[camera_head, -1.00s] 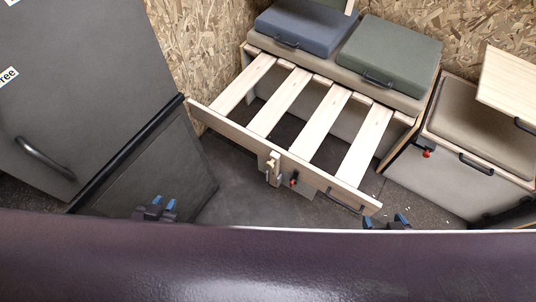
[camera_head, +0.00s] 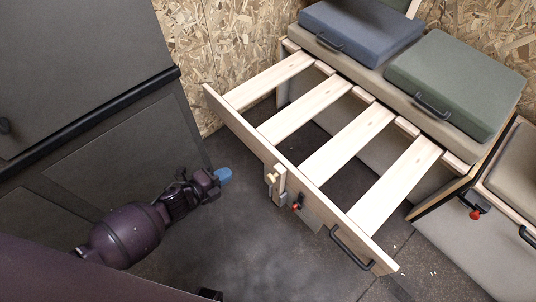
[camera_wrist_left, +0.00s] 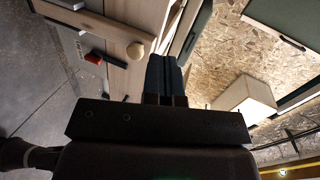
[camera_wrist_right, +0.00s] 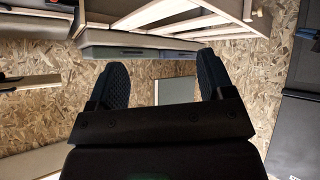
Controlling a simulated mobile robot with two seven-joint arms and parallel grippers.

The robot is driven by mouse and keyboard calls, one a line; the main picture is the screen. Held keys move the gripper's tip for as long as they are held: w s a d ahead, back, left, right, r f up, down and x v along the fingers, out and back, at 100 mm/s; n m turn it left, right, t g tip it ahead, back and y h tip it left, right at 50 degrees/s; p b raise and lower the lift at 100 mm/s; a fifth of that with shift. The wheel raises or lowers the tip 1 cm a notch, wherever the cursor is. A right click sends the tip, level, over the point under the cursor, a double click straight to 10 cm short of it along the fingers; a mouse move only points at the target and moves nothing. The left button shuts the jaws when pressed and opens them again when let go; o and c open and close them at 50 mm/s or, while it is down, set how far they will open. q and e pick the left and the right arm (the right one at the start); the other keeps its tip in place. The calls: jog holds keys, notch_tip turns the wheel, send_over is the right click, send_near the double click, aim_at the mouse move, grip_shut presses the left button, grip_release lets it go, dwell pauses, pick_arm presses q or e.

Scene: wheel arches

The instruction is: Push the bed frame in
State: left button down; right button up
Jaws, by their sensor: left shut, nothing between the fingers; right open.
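The pulled-out bed frame (camera_head: 238,121) has several pale wooden slats and a front board. It extends from the bench (camera_head: 365,72) at the back. A wooden latch with a knob (camera_head: 272,180), a red-tipped catch (camera_head: 297,206) and a black handle (camera_head: 350,246) sit on the front board. My left gripper (camera_head: 223,175) is shut and empty, left of the front board and apart from it. In the left wrist view the shut fingers (camera_wrist_left: 166,76) show beside the knob (camera_wrist_left: 135,51). My right gripper (camera_wrist_right: 161,82) is open and empty in the right wrist view, with the frame's underside above it.
A blue cushion (camera_head: 360,34) and a green cushion (camera_head: 456,83) lie on the bench. A grey cabinet (camera_head: 85,70) stands at left. Another seat unit (camera_head: 470,245) with a red-tipped catch is at right. Dark floor (camera_head: 270,250) before the frame is clear.

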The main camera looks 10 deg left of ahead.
aim_at(268, 150)
pick_arm(q)
jog(key=shift+m, duration=0.6)
jog(key=b+x, duration=0.3)
jog(key=x, duration=1)
jog(key=shift+w+d+f+b, duration=0.1)
jog(key=shift+w+d+b, duration=0.1)
jog(key=shift+d+b, duration=0.15)
jog(key=shift+w+d, duration=0.35)
jog(key=shift+w, duration=0.15)
jog(key=shift+w+h, duration=0.1)
jog(key=shift+h, duration=0.2)
